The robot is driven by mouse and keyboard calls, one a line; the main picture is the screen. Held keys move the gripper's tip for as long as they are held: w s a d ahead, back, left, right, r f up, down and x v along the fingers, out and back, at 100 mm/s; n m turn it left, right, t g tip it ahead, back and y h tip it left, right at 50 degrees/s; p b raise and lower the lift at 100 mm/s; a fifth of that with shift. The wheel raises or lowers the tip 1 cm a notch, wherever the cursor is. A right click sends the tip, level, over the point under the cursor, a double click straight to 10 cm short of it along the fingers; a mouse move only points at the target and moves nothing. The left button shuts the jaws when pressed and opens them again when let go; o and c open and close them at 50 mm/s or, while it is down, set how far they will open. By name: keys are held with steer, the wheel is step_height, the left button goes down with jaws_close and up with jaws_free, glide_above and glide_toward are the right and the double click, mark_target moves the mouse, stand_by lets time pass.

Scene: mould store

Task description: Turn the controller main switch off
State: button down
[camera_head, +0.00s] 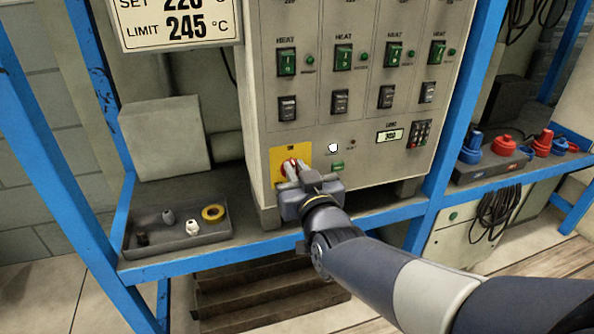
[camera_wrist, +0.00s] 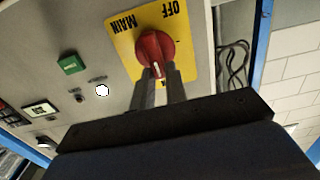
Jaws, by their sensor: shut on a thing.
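The controller main switch is a red rotary knob (camera_wrist: 155,50) on a yellow plate (camera_wrist: 122,42) marked MAIN and OFF; both words appear upside down in the wrist view. In the head view the knob (camera_head: 284,170) sits low on the left of the controller front (camera_head: 360,165), partly hidden by my gripper (camera_head: 294,171). In the wrist view my gripper (camera_wrist: 157,76) has its two fingers at the knob, one on each side of its grip, shut on it. A white mark on the knob shows between the fingers. The head view is too small to read the plate's lettering.
Green HEAT switches (camera_head: 287,62) and black rockets of switches (camera_head: 288,108) line the panel above. A green button (camera_head: 337,166) and white lamp (camera_head: 333,147) sit right of the knob. A grey tray (camera_head: 180,238) with small parts lies left on the blue-framed shelf (camera_head: 250,244).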

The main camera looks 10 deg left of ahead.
steer(key=shift+n, duration=0.3)
steer(key=n, duration=0.4)
steer(key=a+f+n, duration=0.1)
steer(key=n, duration=0.3)
steer(key=s+n+p, duration=0.1)
steer(key=n, duration=0.3)
steer(key=shift+a+f+n, duration=0.15)
steer(key=shift+a+n, duration=0.15)
steer(key=shift+n, duration=0.1)
steer(key=shift+f+n, duration=0.2)
steer(key=shift+n, duration=0.9)
steer(key=shift+f+n, duration=0.15)
steer(key=shift+n, duration=0.95)
steer(key=c, duration=1.4)
jaws_free()
steer(key=shift+c, duration=0.2)
